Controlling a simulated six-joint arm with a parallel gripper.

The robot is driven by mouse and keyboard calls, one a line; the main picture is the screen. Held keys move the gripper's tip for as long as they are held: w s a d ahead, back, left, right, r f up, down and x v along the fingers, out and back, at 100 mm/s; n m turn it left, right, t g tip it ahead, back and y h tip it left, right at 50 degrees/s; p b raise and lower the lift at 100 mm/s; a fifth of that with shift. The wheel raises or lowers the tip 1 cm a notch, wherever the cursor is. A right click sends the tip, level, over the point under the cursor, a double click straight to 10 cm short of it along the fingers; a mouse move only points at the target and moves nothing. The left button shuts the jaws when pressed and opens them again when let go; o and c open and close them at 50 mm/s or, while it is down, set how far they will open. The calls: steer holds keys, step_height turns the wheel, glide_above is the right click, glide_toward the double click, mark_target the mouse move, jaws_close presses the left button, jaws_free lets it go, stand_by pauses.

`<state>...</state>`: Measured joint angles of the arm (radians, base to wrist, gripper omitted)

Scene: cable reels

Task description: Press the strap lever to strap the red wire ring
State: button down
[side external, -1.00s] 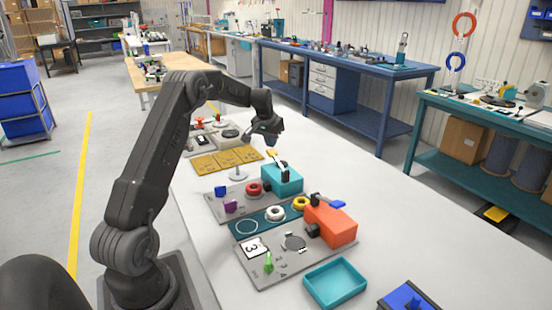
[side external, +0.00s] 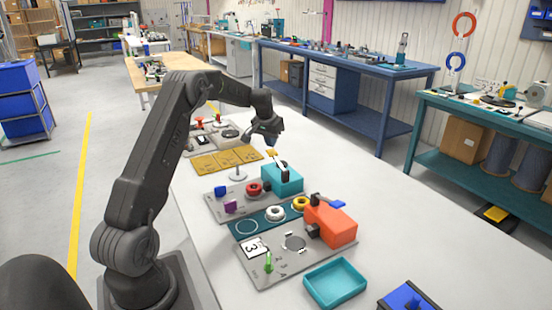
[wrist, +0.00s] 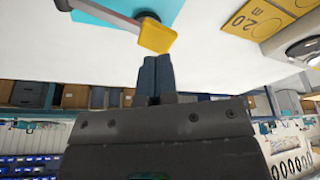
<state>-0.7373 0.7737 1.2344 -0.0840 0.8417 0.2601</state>
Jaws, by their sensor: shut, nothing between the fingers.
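The red wire ring (side external: 253,188) lies on a grey plate against the teal machine (side external: 282,181). A lever with a yellow tip (side external: 271,153) rises from the top of the teal machine. In the wrist view the yellow lever tip (wrist: 157,36) is just in front of my fingers, with its grey bar running to the upper left. My gripper (wrist: 154,60) is shut and empty, its fingertips close to the yellow tip. I cannot tell whether they touch. In the side view my gripper (side external: 270,139) is above and behind the teal machine, near the lever tip.
An orange machine (side external: 331,226) with a blue-tipped lever (side external: 337,204) stands nearer the camera. A white ring (side external: 275,213) and a yellow ring (side external: 300,203) lie between the machines. A teal tray (side external: 335,283) is in front. The white table's right side is clear.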

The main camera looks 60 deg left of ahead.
mark_target(270, 153)
steer(key=shift+f, duration=3.45)
step_height(270, 153, up, 12)
steer(key=shift+r, duration=0.1)
steer(key=c, duration=1.8)
jaws_free()
